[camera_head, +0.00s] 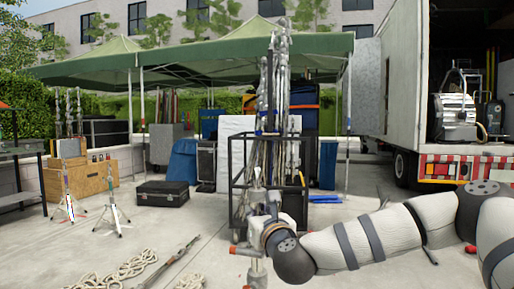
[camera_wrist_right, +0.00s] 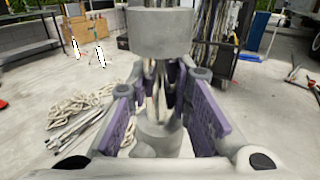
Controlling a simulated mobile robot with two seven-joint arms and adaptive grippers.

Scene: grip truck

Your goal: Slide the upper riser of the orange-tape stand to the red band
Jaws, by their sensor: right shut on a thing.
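A light grey stand (camera_head: 258,268) rises at the bottom centre of the head view, with orange-ended handles on its side. My right gripper (camera_head: 262,218) reaches it from the right and is shut on its upper part. In the right wrist view my right gripper (camera_wrist_right: 158,88) has its purple-padded fingers on either side of a thin upright riser. A wide pale collar (camera_wrist_right: 160,22) is above the fingers, and a thicker pale stand body (camera_wrist_right: 158,142) is below. I cannot make out orange tape or a red band on this stand. My left gripper is not in view.
A black wheeled cart (camera_head: 236,190) with upright stands is just behind. Two small tripod stands (camera_head: 113,215) stand at left. Coiled rope (camera_head: 118,272) and poles (camera_head: 166,262) lie on the ground at lower left. A truck (camera_head: 400,90) is at right. Open concrete lies between.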

